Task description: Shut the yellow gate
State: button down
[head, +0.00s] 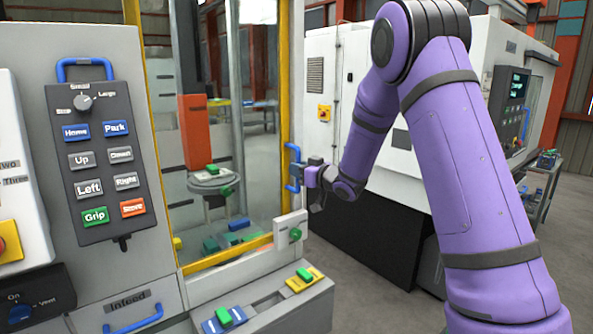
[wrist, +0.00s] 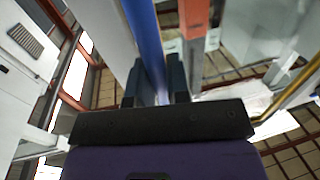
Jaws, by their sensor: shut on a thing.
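The yellow gate (head: 284,95) is a tall yellow frame around a clear panel. Its right upright carries a vertical blue handle (head: 292,168). My gripper (head: 303,174) is shut on this handle from the right side. In the wrist view the blue handle (wrist: 146,40) runs down between the two dark fingers of my gripper (wrist: 156,82). A yellow bar (wrist: 292,92) shows at the right of that view. A white block with a green button (head: 291,231) sits at the gate's lower right corner. I cannot tell whether the gate is fully shut.
A button panel (head: 97,160) stands left of the gate. Behind the clear panel are an orange column (head: 195,135) and several coloured blocks. Below, a ledge holds a blue tray (head: 222,322) and a yellow tray (head: 303,280). A white machine (head: 338,75) stands behind my arm.

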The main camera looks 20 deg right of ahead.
jog(key=shift+d, duration=0.3)
jog(key=c, duration=1.1)
grip_release()
jog(key=shift+w+d, duration=0.1)
jog(key=v, duration=1)
jog(key=shift+s, duration=0.45)
jog(key=shift+f, duration=0.1)
